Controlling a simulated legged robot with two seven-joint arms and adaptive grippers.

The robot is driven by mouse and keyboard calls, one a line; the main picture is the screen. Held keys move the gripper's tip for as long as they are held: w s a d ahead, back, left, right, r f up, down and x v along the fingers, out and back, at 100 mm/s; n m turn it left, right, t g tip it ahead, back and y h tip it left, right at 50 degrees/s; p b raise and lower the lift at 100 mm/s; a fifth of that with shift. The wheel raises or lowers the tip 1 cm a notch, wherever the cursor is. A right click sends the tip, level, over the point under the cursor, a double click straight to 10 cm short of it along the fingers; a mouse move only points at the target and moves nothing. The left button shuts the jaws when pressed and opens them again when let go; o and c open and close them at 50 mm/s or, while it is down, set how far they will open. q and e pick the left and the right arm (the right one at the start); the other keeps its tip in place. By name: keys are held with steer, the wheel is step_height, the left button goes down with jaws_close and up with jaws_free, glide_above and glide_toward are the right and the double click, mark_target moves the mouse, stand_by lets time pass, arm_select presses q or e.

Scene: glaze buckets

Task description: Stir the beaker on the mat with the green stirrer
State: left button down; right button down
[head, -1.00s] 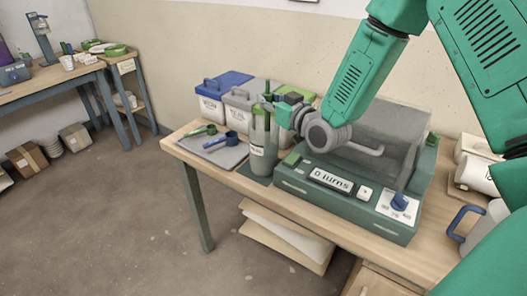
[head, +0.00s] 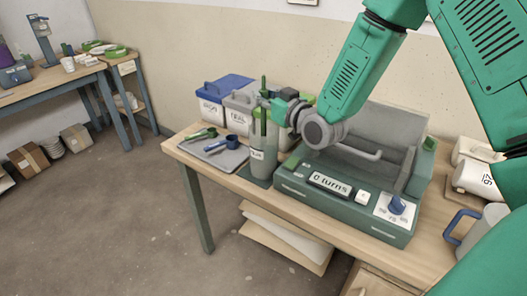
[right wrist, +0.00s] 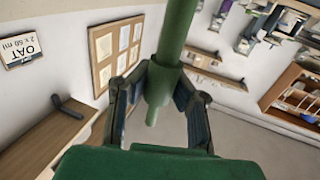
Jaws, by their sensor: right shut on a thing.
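The green stirrer (head: 263,128) stands roughly upright in my right gripper (head: 266,102), which is shut on its shaft. The stirrer also shows between the fingers in the right wrist view (right wrist: 174,40). The tall greyish beaker (head: 257,164) with a white label stands upright on the dark green mat (head: 258,181). My right gripper is above the beaker. The stirrer's lower part overlaps the beaker in the head view; I cannot tell how deep its tip reaches. My left gripper is not in view.
A green machine (head: 340,215) with a display reading "0 turns" and a blue knob stands right of the beaker. A grey tray (head: 222,160) with green and blue scoops lies left. Lidded buckets (head: 212,105) stand behind. A jug (head: 480,232) is at the right.

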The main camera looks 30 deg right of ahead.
steer(key=shift+r+p, duration=4.95)
steer(key=shift+r, duration=1.95)
step_height(320, 180, up, 4)
steer(key=p, duration=0.3)
steer(key=shift+f, duration=0.1)
